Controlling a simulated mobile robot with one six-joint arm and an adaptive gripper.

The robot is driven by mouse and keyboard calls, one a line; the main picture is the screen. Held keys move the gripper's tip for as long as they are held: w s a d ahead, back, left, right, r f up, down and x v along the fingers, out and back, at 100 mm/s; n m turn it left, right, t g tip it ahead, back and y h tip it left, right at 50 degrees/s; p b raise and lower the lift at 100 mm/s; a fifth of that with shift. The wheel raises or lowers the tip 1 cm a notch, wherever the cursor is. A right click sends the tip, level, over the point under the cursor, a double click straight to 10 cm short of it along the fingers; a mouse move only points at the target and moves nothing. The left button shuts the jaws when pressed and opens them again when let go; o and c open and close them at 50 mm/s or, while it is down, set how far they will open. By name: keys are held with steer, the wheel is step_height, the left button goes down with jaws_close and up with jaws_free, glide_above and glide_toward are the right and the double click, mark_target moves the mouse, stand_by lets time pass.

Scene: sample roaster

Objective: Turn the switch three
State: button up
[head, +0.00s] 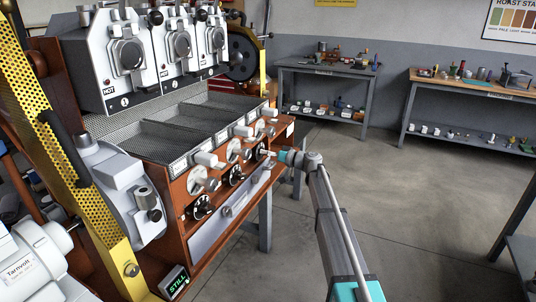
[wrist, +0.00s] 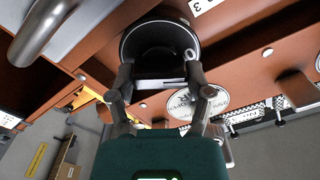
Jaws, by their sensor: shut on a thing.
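Switch three, a dark round dial, shows in the head view (head: 258,151) as the farthest of a row of three on the wooden front panel. In the wrist view switch three (wrist: 160,42) is a black disc at the top centre, with a label "3" (wrist: 200,4) near it. My gripper (head: 270,153) reaches it from the right, with its fingers at the dial. In the wrist view my gripper (wrist: 160,78) has one finger on each side of the dial's grip and is shut on it. The fingers and grip hide part of the dial's face.
Two similar black dials (head: 233,175) (head: 201,207) sit nearer on the panel, with pale round handles (head: 198,180) above them. A metal drawer front or rail (head: 228,215) runs below. A yellow perforated guard (head: 75,170) stands at left. Open floor (head: 410,200) lies to the right.

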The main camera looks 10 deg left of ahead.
steer(key=shift+a+n, duration=0.2)
steer(key=shift+n, duration=0.6)
steer(key=o, duration=1.1)
steer(key=shift+o, duration=0.2)
steer(key=shift+d, duration=0.1)
steer(key=shift+d, duration=0.15)
steer(key=v, duration=1.1)
steer(key=shift+s+d, duration=0.15)
steer(key=shift+d, duration=0.2)
